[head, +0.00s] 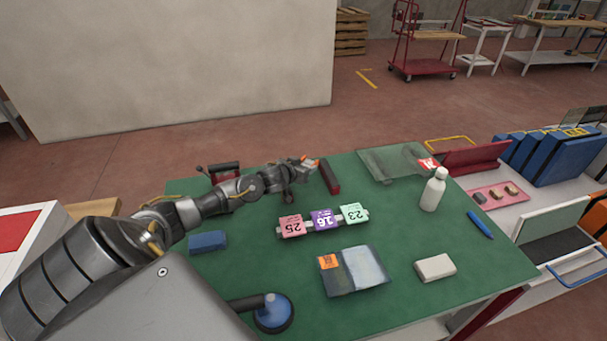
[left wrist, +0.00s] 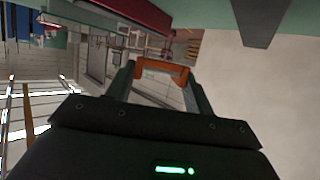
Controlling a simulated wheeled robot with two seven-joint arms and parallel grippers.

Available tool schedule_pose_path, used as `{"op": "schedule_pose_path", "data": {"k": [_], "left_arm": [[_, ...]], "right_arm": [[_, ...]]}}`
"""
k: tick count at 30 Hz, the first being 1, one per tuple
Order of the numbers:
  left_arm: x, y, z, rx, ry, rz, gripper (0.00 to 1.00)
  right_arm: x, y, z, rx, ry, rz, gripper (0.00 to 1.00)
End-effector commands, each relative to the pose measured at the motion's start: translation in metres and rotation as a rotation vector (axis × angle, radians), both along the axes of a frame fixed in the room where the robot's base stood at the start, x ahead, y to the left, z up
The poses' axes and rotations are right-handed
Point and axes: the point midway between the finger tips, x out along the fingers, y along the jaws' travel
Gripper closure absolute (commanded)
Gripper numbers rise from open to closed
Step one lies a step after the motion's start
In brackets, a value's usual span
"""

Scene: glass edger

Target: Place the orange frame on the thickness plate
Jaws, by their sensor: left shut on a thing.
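The orange frame (left wrist: 163,67) is between the two fingers of my left gripper (left wrist: 160,80) in the left wrist view. In the head view my left gripper (head: 303,169) is at the far edge of the green table, with a small orange part of the frame (head: 311,162) showing at its tip. Three numbered plates stand in a row on a light bar mid-table: a pink one marked 25 (head: 292,226), a purple one marked 16 (head: 324,219) and a green one marked 23 (head: 354,213). Which is the thickness plate I cannot tell. My right gripper is not in view.
On the green table (head: 400,300) are a blue block (head: 207,241), a glass sheet (head: 390,165), a white bottle (head: 433,190), a pale block (head: 435,268), a booklet with an orange label (head: 353,271) and a blue suction cup (head: 273,312). A dark red bar (head: 330,177) lies beside my gripper.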

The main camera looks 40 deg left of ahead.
Motion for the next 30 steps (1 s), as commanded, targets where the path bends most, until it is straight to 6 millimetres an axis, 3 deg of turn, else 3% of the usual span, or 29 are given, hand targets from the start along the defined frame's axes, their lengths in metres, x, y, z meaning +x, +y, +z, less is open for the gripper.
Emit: {"op": "schedule_pose_path", "data": {"k": [9, 17, 30], "left_arm": [[0.005, 0.007, -0.011, 0.0, 0.0, -0.001, 0.72], [0.006, 0.008, -0.04, -0.001, -0.001, 0.0, 0.72], [0.005, 0.008, -0.048, -0.001, -0.001, -0.001, 0.72]], "right_arm": [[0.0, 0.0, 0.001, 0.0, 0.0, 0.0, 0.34], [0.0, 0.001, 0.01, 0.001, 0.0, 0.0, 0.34], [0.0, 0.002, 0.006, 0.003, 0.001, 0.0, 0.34]]}}
